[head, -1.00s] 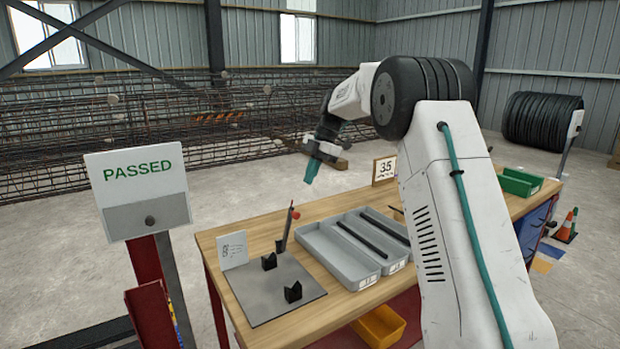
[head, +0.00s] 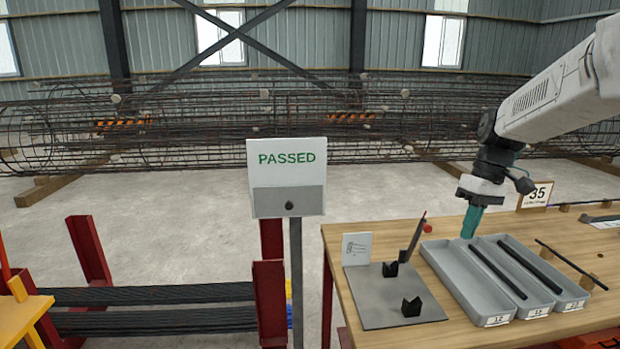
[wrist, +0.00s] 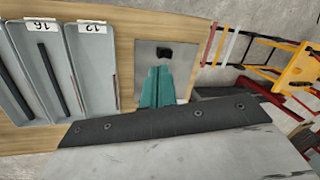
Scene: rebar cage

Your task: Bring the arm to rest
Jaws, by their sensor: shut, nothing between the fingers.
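My gripper (head: 472,222) has teal fingers and points down. In the head view it appears over the back end of the left grey tray (head: 466,300), and it is empty. In the wrist view the shut fingers (wrist: 158,85) appear in front of the grey plate (wrist: 178,52). My white arm reaches in from the right edge of the head view, bent down at the wrist.
The wooden bench (head: 352,290) carries the plate with two black V-blocks (head: 411,307), a tilted red-tipped tool (head: 414,238), and grey trays, some with dark bars. A PASSED sign (head: 288,178) stands left of the bench. A rebar cage (head: 230,125) lies behind; open floor lies between.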

